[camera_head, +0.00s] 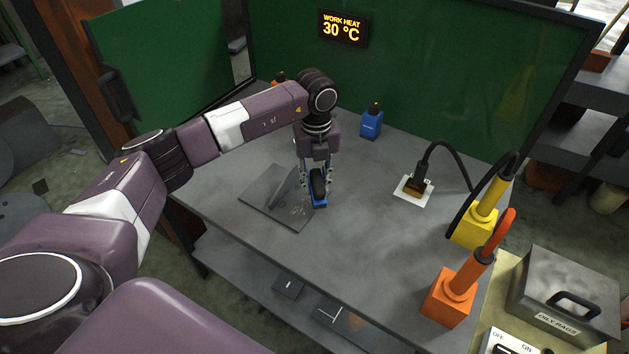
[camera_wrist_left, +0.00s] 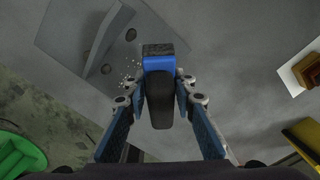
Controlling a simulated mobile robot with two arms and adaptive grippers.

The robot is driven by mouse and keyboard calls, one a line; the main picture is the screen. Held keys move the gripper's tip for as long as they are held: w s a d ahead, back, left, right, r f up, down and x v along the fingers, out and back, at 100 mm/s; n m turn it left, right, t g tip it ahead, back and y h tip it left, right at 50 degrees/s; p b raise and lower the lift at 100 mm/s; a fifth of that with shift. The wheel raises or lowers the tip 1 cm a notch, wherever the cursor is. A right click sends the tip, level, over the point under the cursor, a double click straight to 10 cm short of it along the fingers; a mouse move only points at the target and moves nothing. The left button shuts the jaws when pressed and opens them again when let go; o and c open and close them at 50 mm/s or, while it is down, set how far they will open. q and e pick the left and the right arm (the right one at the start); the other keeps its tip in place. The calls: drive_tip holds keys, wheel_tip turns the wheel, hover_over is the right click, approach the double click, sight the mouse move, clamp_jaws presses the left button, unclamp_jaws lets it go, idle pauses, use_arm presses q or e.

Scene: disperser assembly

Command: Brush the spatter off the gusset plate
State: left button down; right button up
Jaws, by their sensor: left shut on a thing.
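The gusset plate (camera_head: 290,188) stands up from a flat grey base plate (camera_head: 262,200) on the left of the table. My left gripper (camera_head: 318,186) points down at the base plate's right edge, shut on a brush with a black handle and blue head (camera_head: 319,202). In the left wrist view the brush (camera_wrist_left: 159,90) sits between the fingers, its dark bristle end toward the plate. Small pale specks of spatter (camera_wrist_left: 127,80) lie on the base plate left of the brush; they also show in the head view (camera_head: 298,210). My right gripper is not in view.
A blue block-shaped item (camera_head: 371,124) stands at the back. A small brown piece on a white card (camera_head: 413,188) lies right of centre. Yellow (camera_head: 475,228) and orange (camera_head: 448,300) tool holders and an oily rags box (camera_head: 568,295) are at the right. The table's middle is clear.

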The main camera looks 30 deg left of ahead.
sight(316, 172)
use_arm(q)
drive_tip(key=shift+r+p, duration=2.05)
drive_tip(key=shift+r, duration=1)
drive_tip(key=shift+r+p, duration=1.1)
drive_tip(key=shift+r, duration=0.45)
